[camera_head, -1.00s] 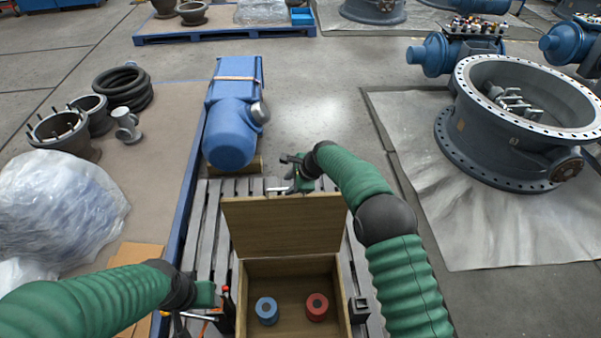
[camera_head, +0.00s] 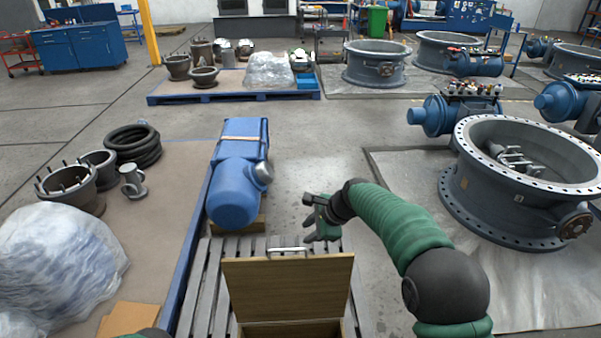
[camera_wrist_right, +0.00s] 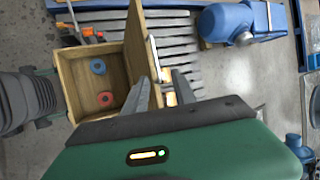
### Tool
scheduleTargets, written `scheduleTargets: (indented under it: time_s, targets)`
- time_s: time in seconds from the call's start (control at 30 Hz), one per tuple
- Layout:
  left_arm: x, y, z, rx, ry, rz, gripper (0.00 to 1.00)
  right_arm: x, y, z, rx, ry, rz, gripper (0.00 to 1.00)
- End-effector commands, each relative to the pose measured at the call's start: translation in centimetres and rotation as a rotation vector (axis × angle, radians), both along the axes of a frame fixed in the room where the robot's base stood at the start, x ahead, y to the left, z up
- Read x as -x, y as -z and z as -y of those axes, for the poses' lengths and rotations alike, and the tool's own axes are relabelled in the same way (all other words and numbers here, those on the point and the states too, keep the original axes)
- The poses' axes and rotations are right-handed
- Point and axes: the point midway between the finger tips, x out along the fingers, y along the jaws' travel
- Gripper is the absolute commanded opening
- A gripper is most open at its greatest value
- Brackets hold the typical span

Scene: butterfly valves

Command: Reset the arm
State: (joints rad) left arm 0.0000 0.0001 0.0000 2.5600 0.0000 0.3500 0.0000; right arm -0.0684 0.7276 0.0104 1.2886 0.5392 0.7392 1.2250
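My right gripper (camera_head: 318,222) is raised just beyond and to the right of the box lid's handle. In the right wrist view its two fingers (camera_wrist_right: 166,82) are apart with nothing clearly held between them. The open box (camera_wrist_right: 72,82) holds a blue ring (camera_wrist_right: 97,66) and a red ring (camera_wrist_right: 105,99). Of my left arm only a green sliver shows at the head view's bottom edge.
The box rests on a grey slatted pallet (camera_head: 202,290). A blue motor (camera_head: 238,180) lies beyond it. A large flanged valve (camera_head: 500,205) stands at the right on a sheet. Plastic-wrapped goods (camera_head: 60,262) lie at the left. Bare floor (camera_head: 310,160) lies behind the gripper.

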Motion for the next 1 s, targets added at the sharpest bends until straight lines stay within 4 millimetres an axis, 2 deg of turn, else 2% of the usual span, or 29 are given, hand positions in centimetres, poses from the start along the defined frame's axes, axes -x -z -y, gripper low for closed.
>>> scheduleTargets:
  time_s: [0.13, 0.27, 0.47, 0.6, 0.7, 0.8, 0.9, 1.0]
  targets:
    - [0.0, 0.0, 0.0, 0.0, 0.0, 0.0, 0.52, 1.4, 0.3, 1.0, 0.058, -0.053, 0.015, 0.32]
    - [0.0, 0.0, 0.0, 0.0, 0.0, 0.0, 0.52, 5.8, 1.1, 3.7, 0.217, -0.226, 0.05, 0.32]
    - [0.0, 0.0, 0.0, 0.0, 0.0, 0.0, 0.52, 15.2, 2.8, 8.2, 0.489, -0.606, 0.097, 0.32]
    - [0.0, 0.0, 0.0, 0.0, 0.0, 0.0, 0.52, 22.4, 4.3, 10.8, 0.643, -0.905, 0.118, 0.32]
    - [0.0, 0.0, 0.0, 0.0, 0.0, 0.0, 0.52, 27.3, 5.3, 12.1, 0.721, -1.11, 0.131, 0.32]
    - [0.0, 0.0, 0.0, 0.0, 0.0, 0.0, 0.52, 30.8, 6.2, 12.8, 0.77, -1.26, 0.141, 0.32]
    - [0.0, 0.0, 0.0, 0.0, 0.0, 0.0, 0.52, 32.6, 6.6, 13.2, 0.79, -1.342, 0.147, 0.32]
    - [0.0, 0.0, 0.0, 0.0, 0.0, 0.0, 0.52, 33.1, 6.8, 13.3, 0.795, -1.365, 0.149, 0.32]
